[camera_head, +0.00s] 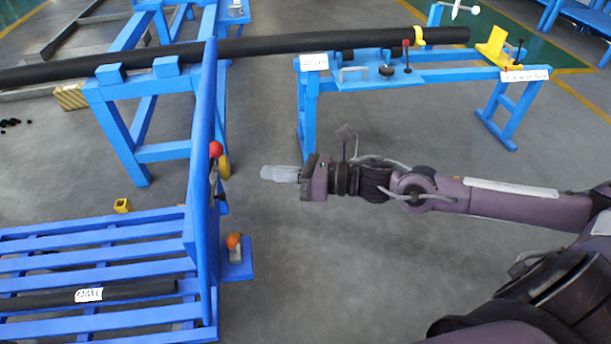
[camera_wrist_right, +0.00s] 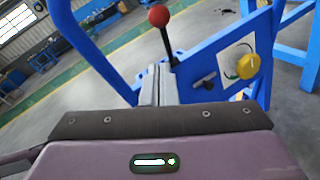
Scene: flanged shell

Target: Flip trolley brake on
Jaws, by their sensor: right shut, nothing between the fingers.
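The blue slatted trolley (camera_head: 95,240) stands at the left with an upright blue end frame (camera_head: 203,180). A lever with a red ball (camera_head: 215,149) is on this frame; in the right wrist view the ball (camera_wrist_right: 159,15) tops a black rod, standing up just beyond my fingers. A lower orange ball (camera_head: 234,241) sits on a blue plate beside the frame. No label shows which one is the brake. My right gripper (camera_head: 268,173) is shut and empty, to the right of the red-ball lever and apart from the frame. Its fingers (camera_wrist_right: 158,85) point toward the lever. My left gripper is out of view.
In the wrist view a yellow knob (camera_wrist_right: 248,66) is on a white panel, with a small black handle (camera_wrist_right: 205,81) beside it. A long black pipe (camera_head: 270,45) lies across blue stands behind. A labelled black bar (camera_head: 130,290) lies on the trolley slats. Floor below my right gripper is clear.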

